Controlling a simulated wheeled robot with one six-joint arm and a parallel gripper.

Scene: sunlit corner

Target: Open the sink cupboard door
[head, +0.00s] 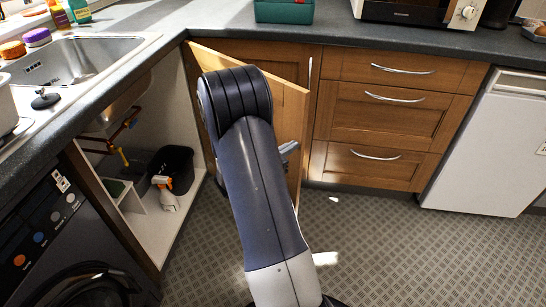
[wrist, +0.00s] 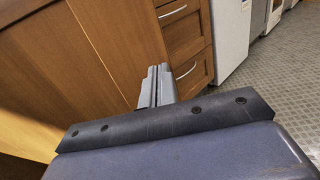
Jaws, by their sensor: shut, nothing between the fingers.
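The sink cupboard door (head: 292,106) stands wide open in the head view, swung out from the cupboard under the sink toward the drawers. The sink cupboard (head: 186,222) is open, with its inside in plain view. My gripper (wrist: 157,84) is shut and empty in the wrist view, with a wooden panel (wrist: 80,60) behind and left of it. I cannot tell whether the fingertips touch the wood. In the head view my arm covers much of the door, and only a bit of the gripper (head: 290,149) shows at its right. The door's handle cannot be made out.
Inside the cupboard are a black bin (head: 172,165), a spray bottle (head: 164,190) and orange pipes (head: 128,126). A washing machine (head: 60,245) stands at left. Drawers (head: 388,112) and a white appliance (head: 492,145) stand at right. The floor (head: 400,250) at right is clear.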

